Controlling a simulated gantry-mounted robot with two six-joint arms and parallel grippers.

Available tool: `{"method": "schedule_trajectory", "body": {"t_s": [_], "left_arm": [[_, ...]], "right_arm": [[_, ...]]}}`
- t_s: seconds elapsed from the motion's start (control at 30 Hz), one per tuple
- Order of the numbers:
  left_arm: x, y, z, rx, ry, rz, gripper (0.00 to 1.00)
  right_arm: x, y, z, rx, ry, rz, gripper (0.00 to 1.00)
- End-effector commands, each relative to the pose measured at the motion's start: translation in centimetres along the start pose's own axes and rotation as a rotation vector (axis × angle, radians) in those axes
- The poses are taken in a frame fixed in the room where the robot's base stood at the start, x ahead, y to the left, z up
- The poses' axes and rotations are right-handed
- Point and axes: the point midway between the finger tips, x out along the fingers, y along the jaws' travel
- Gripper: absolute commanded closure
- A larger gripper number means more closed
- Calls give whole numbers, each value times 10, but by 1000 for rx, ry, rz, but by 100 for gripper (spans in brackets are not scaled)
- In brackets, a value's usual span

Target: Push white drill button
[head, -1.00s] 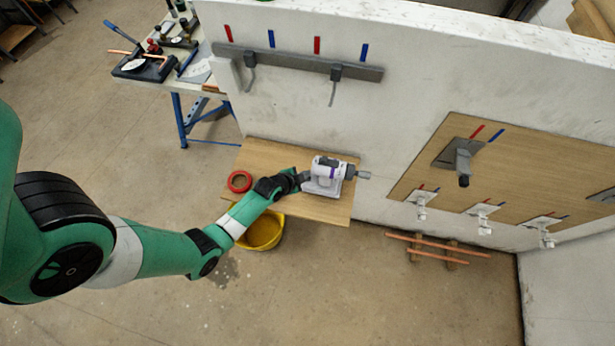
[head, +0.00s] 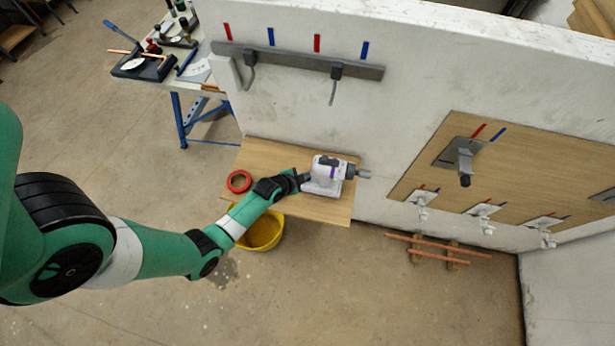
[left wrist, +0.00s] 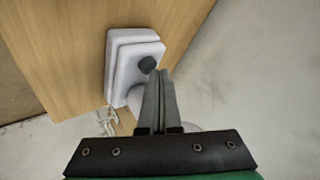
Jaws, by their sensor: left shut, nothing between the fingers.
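The white drill (head: 324,186) with a purple band stands on a wooden shelf (head: 338,212) against the wall, its grey chuck pointing right. In the left wrist view, a white two-layered block of the drill (left wrist: 122,80) carries a round dark button (left wrist: 147,64). My left gripper (head: 304,177) is at the drill's left side in the head view. In the left wrist view its shut, empty fingers (left wrist: 161,74) end right beside the button. I cannot tell whether they touch it. My right gripper is out of view.
A red ring (head: 239,181) lies on the shelf left of my gripper. A yellow bucket (head: 262,234) stands below the shelf's front. A wall board (head: 520,190) with valves is on the right, and copper pipes (head: 437,247) lie below it.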

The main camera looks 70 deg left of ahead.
Motion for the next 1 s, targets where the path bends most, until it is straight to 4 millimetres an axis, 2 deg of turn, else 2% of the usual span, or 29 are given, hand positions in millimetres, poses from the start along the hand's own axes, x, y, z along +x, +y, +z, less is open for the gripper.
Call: {"method": "schedule_trajectory", "body": {"t_s": [0.57,1.0], "left_arm": [[-8,-5,-5,0,-1,1,100],[-42,-30,-30,0,-1,1,100]], "right_arm": [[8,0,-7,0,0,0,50],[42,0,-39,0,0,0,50]]}}
